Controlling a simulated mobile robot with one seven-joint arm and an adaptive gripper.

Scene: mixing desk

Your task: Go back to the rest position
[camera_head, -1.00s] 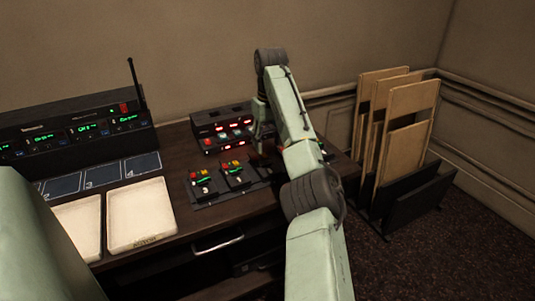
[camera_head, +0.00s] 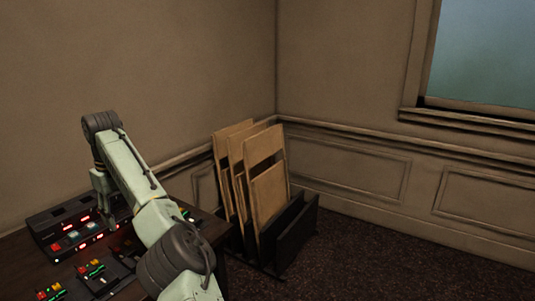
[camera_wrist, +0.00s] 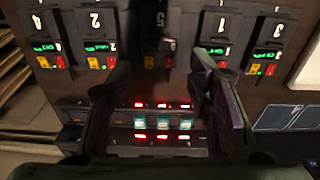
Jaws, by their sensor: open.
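My gripper (camera_wrist: 161,66) is open in the wrist view, with its two dark fingers apart and nothing between them. A black box with red displays (camera_head: 72,232) stands near the arm's end. It also shows in the wrist view (camera_wrist: 160,128), low between the fingers.
Small numbered modules (camera_wrist: 99,30) with red and yellow buttons lie on the desk. Pale boards (camera_head: 266,190) stand in a black rack (camera_head: 294,232) right of the desk. A window (camera_head: 484,55) is at upper right. Dark floor (camera_head: 390,272) is clear at lower right.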

